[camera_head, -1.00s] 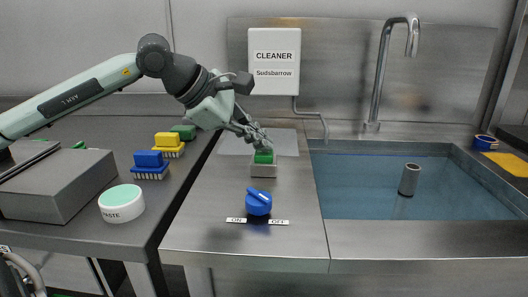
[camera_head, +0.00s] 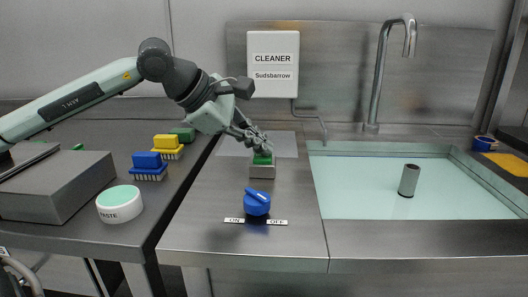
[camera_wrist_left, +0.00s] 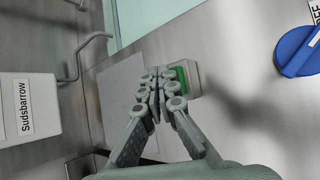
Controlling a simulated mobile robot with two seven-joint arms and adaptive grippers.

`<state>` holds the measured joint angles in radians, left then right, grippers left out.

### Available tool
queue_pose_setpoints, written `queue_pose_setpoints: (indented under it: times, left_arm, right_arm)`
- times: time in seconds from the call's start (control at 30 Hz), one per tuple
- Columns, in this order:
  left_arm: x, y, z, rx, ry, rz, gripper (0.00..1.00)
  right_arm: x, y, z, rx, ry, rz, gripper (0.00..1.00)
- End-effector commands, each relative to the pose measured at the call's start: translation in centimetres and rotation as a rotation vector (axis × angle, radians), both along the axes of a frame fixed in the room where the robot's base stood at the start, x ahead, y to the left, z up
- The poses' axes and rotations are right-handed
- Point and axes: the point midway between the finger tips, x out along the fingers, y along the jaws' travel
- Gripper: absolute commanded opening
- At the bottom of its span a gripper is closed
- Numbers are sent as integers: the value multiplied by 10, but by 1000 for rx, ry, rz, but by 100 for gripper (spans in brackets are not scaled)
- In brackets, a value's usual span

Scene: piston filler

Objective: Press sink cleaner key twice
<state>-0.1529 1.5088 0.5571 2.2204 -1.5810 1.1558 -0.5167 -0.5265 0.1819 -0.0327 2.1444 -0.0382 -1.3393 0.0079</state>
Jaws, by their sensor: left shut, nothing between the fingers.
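The green cleaner key (camera_head: 262,159) sits on a small pale block (camera_head: 262,171) on the steel counter, below the white cleaner box (camera_head: 273,64) labelled Sudsbarrow. My left gripper (camera_head: 262,150) is shut and empty, its fingertips at the top of the key, seemingly touching it. In the left wrist view the shut fingertips (camera_wrist_left: 165,75) overlap the green key (camera_wrist_left: 181,80) and hide part of it. The sink (camera_head: 350,190) holds pale, whitish-green liquid. My right gripper is not in view.
A blue knob (camera_head: 257,202) with ON and OFF labels stands in front of the key. Yellow, blue and green brushes (camera_head: 150,166) and a paste tub (camera_head: 119,204) are on the left counter. A grey cylinder (camera_head: 409,180) stands in the sink, under the tap (camera_head: 381,70).

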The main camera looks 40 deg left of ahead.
Motion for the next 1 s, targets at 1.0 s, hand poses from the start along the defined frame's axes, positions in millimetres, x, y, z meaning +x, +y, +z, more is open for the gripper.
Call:
queue_pose_setpoints:
  times: [1.0]
  left_arm:
    - [0,3,1,-13,8,3,0]
  right_arm:
    - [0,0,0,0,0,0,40]
